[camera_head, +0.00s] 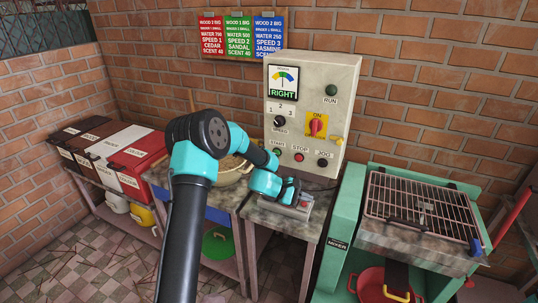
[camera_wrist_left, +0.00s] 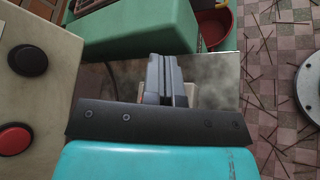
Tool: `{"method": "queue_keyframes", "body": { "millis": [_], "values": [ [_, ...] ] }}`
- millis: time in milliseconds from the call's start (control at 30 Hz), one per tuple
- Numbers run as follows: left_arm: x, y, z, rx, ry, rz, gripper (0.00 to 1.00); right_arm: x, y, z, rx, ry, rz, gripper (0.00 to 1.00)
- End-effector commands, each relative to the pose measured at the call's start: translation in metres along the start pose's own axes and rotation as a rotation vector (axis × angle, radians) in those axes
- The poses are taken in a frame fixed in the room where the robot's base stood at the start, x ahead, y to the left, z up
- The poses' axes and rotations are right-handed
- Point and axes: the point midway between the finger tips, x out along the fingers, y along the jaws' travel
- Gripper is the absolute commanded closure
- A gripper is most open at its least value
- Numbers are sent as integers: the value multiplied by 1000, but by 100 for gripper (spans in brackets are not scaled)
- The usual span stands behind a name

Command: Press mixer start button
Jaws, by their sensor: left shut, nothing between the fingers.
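The mixer control panel (camera_head: 345,75) is a beige box standing on a table against the brick wall. Its small dark green START button (camera_head: 277,152) sits at the lower left of the face, close beside my arm in the head view. A red STOP button (camera_head: 299,157) and a black JOG button (camera_head: 322,162) sit to its right. My left gripper (camera_head: 304,202) is shut and empty, in front of and below the button row, apart from the buttons. In the left wrist view, the closed fingers (camera_wrist_left: 160,80) point away from a black button and a red button at the left edge.
A green mixer frame (camera_head: 345,225) with a wire grate (camera_head: 420,205) stands at the right. A pale bowl (camera_head: 232,180) is partly hidden behind my left arm. Lidded bins (camera_head: 120,150) stand at the left. The panel also has a red ON switch (camera_head: 317,125) and a speed knob (camera_head: 280,121).

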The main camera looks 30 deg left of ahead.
Motion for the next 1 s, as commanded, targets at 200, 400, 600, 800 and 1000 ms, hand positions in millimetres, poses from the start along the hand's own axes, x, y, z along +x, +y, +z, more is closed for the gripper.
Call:
{"method": "queue_keyframes", "body": {
  "millis": [200, 400, 600, 800, 1000],
  "values": [
    [-60, 48, -17, 42, 16, 190, 100, 0, 0, 0, 0, 0, 0, 57],
    [-126, 60, -47, 107, 123, 318, 100, 0, 0, 0, 0, 0, 0, 57],
    [-165, 63, -63, 151, 196, 378, 100, 0, 0, 0, 0, 0, 0, 57],
    [-171, 63, -66, 158, 209, 388, 100, 0, 0, 0, 0, 0, 0, 57],
    [-171, 63, -66, 158, 208, 387, 100, 0, 0, 0, 0, 0, 0, 57]
  ]
}}
